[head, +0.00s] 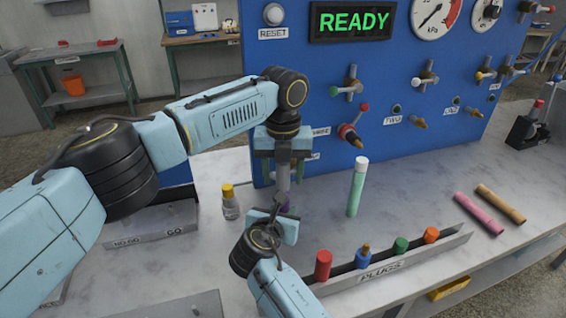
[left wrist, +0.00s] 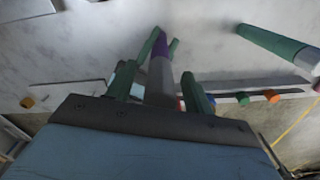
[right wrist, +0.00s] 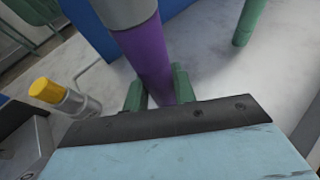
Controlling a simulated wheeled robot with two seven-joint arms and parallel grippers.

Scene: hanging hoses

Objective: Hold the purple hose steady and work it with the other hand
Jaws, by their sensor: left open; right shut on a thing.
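The purple hose shows as a small patch in the head view (head: 285,207), mostly hidden by my grippers. It is clear in the right wrist view (right wrist: 146,52), with a grey section (right wrist: 125,12) above the purple. My right gripper (right wrist: 158,92) is shut on the purple part; in the head view it is the lower one (head: 276,218). My left gripper (head: 283,165) is above it, open, pointing down. In the left wrist view its fingers (left wrist: 158,88) stand apart on either side of the grey section. I cannot tell whether either finger touches it.
A green hose (head: 355,190) stands upright to the right. A plug rack (head: 400,268) with coloured plugs is in front. A yellow-capped bottle (head: 230,204) stands at left. Pink (head: 478,214) and tan (head: 500,204) tubes lie at right. The blue panel (head: 390,80) with valves rises behind.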

